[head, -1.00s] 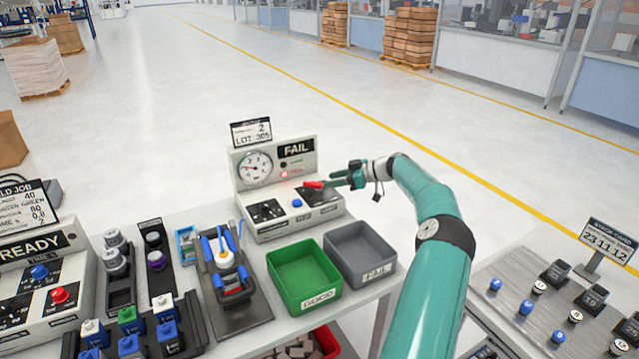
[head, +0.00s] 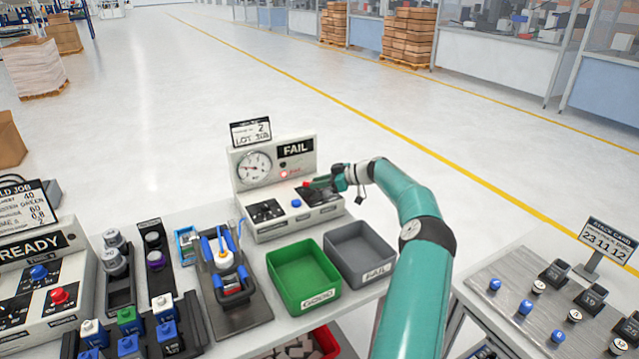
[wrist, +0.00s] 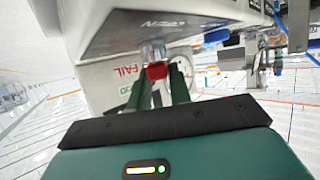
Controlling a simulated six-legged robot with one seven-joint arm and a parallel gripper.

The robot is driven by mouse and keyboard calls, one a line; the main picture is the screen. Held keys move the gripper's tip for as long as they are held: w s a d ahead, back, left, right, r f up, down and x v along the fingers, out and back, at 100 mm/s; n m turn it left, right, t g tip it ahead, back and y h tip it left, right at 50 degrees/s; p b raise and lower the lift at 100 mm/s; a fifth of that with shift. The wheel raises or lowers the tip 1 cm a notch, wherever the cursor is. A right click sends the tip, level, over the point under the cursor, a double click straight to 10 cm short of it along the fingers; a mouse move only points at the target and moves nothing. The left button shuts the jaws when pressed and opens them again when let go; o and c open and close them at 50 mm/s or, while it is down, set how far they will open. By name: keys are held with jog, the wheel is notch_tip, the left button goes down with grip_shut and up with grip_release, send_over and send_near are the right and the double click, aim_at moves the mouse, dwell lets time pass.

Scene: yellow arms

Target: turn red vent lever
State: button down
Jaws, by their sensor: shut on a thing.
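The red vent lever (wrist: 157,71) sits between my gripper's two green fingers (wrist: 165,88) in the wrist view, and the fingers are shut on it. In the head view my gripper (head: 318,183) is at the right part of the grey test machine (head: 270,228), over its control face. The fingers hide most of the lever there. The machine has a round gauge (head: 254,167), a FAIL display (head: 296,148) with a lit red lamp below it, black control panels and a blue button (head: 296,203).
A green GOOD bin (head: 316,303) and a grey FAIL bin (head: 330,243) stand in front of the machine. A fixture (head: 262,315) with a blue-and-white part is left of the green bin. A card sign (head: 250,132) stands on top of the machine.

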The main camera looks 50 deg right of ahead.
jog(key=shift+m+h, duration=0.3)
jog(key=m+h, duration=0.2)
jog(key=m+t+h, duration=0.1)
jog(key=m+h, duration=0.1)
jog(key=shift+s+a, duration=0.15)
jog(key=m+h, duration=0.2)
jog(key=h, duration=0.1)
jog(key=m+h, duration=0.2)
jog(key=shift+a+m+h, duration=0.2)
jog(key=shift+m+h, duration=0.1)
jog(key=shift+h, duration=0.1)
jog(key=shift+w+a+r+m+g+h, duration=0.15)
jog(key=shift+m+g+h, duration=0.8)
jog(key=shift+m+h, duration=0.5)
jog(key=shift+w+d+m+g+h, duration=0.15)
jog(key=shift+m+g+h, duration=0.8)
jog(key=shift+m+h, duration=0.5)
jog(key=shift+m+g+h, duration=0.8)
jog(key=shift+m+g, duration=0.4)
jog(key=shift+s+m+g, duration=0.1)
jog(key=shift+m+g, duration=0.3)
jog(key=c, duration=1.3)
grip_release()
jog(key=shift+f, duration=0.2)
